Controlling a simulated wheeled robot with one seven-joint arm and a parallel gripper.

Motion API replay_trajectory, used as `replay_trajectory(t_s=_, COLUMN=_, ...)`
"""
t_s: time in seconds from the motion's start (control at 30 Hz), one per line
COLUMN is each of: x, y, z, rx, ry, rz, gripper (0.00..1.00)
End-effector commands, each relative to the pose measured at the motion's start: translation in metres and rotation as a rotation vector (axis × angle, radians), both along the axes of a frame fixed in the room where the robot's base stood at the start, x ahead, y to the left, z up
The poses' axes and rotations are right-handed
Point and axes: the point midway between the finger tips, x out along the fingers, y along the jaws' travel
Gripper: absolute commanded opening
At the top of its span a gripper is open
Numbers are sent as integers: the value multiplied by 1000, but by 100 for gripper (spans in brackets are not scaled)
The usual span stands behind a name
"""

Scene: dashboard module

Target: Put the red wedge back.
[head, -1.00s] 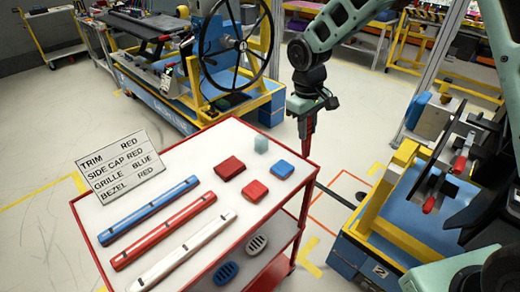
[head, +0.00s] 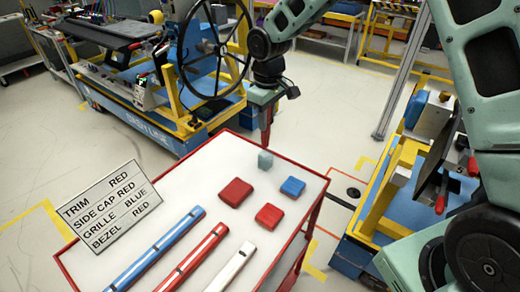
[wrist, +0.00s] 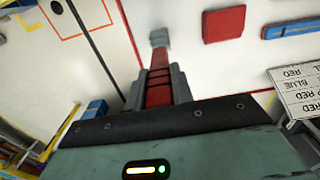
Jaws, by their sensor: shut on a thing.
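My gripper (head: 267,104) is shut on the red wedge (head: 267,136), which hangs point down beneath it in the head view. In the wrist view the red wedge (wrist: 158,90) sits between the two grey fingers of my gripper (wrist: 158,85). In the head view the wedge appears just behind a small pale grey block (head: 265,160) near the cart's far edge. I cannot tell its exact height over the cart, or whether it touches anything.
The white-topped cart with a red rim (head: 180,171) holds red blocks (head: 236,191), a blue block (head: 292,187), and long trim bars (head: 185,263). A label sign (head: 108,204) stands at its left. A blue-and-yellow fixture (head: 375,215) is at the right.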

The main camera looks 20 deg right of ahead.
Motion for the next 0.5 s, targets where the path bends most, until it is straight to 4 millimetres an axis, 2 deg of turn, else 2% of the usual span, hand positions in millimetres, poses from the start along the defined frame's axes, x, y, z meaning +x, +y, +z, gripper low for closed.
replay_trajectory(t_s=0.13, x=-1, y=1, z=-26, rx=-1, ry=5, rz=1, gripper=0)
replay_trajectory(t_s=0.37, x=0, y=0, z=-45, rx=-1, ry=2, rz=0, gripper=0)
replay_trajectory(t_s=0.5, x=-1, y=0, z=-64, rx=-1, ry=5, rz=0, gripper=0)
